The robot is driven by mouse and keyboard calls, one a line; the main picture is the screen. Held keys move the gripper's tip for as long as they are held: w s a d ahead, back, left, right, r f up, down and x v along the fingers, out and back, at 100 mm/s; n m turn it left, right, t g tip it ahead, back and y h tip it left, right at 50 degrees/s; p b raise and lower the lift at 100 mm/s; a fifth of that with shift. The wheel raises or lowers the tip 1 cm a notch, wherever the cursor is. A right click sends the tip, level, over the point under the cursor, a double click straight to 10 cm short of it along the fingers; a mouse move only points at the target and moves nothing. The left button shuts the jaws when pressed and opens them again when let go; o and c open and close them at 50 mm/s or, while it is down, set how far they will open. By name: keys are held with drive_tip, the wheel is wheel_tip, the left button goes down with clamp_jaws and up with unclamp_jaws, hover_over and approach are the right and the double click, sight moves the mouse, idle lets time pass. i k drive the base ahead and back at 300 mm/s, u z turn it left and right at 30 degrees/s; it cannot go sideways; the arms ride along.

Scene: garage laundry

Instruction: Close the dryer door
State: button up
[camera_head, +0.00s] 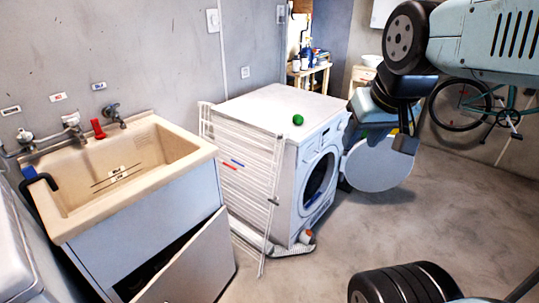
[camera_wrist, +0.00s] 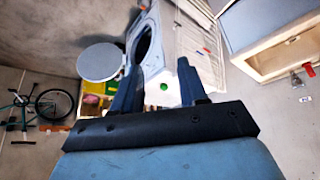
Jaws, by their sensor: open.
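The white dryer (camera_head: 262,106) stands against the wall in the middle of the head view. Its round door (camera_head: 380,168) is open, swung out to the right of the dark drum opening (camera_head: 319,178). My gripper (camera_head: 391,138) is open and, in the head view, overlaps the door's upper part. Contact cannot be told there. In the wrist view, the door (camera_wrist: 99,62) lies left of my open gripper (camera_wrist: 158,66), and the dryer (camera_wrist: 150,45) is beyond the fingers. Nothing is between the fingers. My arm hides the top edge of the door in the head view.
A white folding drying rack (camera_head: 243,178) leans at the dryer's left side. A green ball (camera_head: 298,119) sits on top. A sink (camera_head: 135,165) with an ajar cabinet door (camera_head: 190,262) stands left. A bicycle (camera_head: 487,112) is at the back right.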

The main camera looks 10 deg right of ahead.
sight(379, 168)
drive_tip(key=z, duration=0.05)
drive_tip(key=i, duration=0.45)
drive_tip(key=z, duration=0.55)
drive_tip(key=i, duration=1.2)
drive_tip(key=z, duration=1)
drive_tip(key=i, duration=1.1)
drive_tip(key=z, duration=0.4)
drive_tip(key=i, duration=0.6)
drive_tip(key=z, duration=0.05)
